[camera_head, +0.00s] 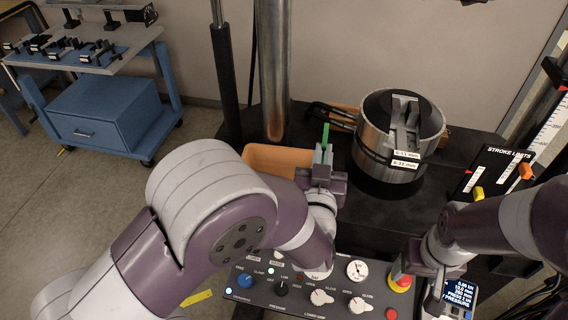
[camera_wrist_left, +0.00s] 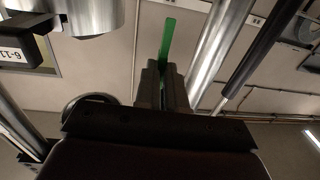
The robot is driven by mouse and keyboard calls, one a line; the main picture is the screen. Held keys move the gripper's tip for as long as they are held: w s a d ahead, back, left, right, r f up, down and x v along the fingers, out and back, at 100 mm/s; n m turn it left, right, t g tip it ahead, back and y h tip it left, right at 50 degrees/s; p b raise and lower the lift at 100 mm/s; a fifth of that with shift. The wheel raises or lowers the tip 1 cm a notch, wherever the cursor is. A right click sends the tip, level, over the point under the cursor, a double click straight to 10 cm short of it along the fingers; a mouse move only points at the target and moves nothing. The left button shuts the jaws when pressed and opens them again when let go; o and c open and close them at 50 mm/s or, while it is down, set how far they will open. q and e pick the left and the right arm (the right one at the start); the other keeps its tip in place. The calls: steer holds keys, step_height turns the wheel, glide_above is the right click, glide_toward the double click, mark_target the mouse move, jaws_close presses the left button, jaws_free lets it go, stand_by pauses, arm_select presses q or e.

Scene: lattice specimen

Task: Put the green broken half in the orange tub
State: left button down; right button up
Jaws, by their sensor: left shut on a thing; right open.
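The green broken half (camera_head: 325,134) is a thin green strip that stands up out of my left gripper (camera_head: 323,155). It also shows in the left wrist view (camera_wrist_left: 166,42), clasped between the two fingers (camera_wrist_left: 161,85). The orange tub (camera_head: 272,158) sits on the black machine table, to the left of and behind my left gripper. My left arm hides part of the tub, and its inside is mostly hidden. My right gripper (camera_head: 432,296) is at the lower right by the control panel, mostly hidden by its own arm; it is open.
A large metal cylinder fixture (camera_head: 371,146) with labels stands right of my left gripper. A steel column (camera_head: 273,80) rises behind the tub. The control panel (camera_head: 300,294) with knobs and a red button (camera_head: 400,281) is in front. A stroke limits board (camera_head: 492,172) stands at the right.

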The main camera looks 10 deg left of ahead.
arm_select(q)
steer(key=w+a+f, duration=0.1)
steer(key=a+f, duration=0.2)
steer(key=w+a+f+p, duration=0.1)
steer(key=a+f, duration=0.2)
steer(key=w+a+f, duration=0.2)
steer(key=a+f, duration=0.2)
steer(key=shift+f, duration=0.35)
steer(key=shift+w+f, duration=0.1)
arm_select(e)
steer(key=shift+s+r, duration=0.1)
steer(key=shift+r, duration=0.65)
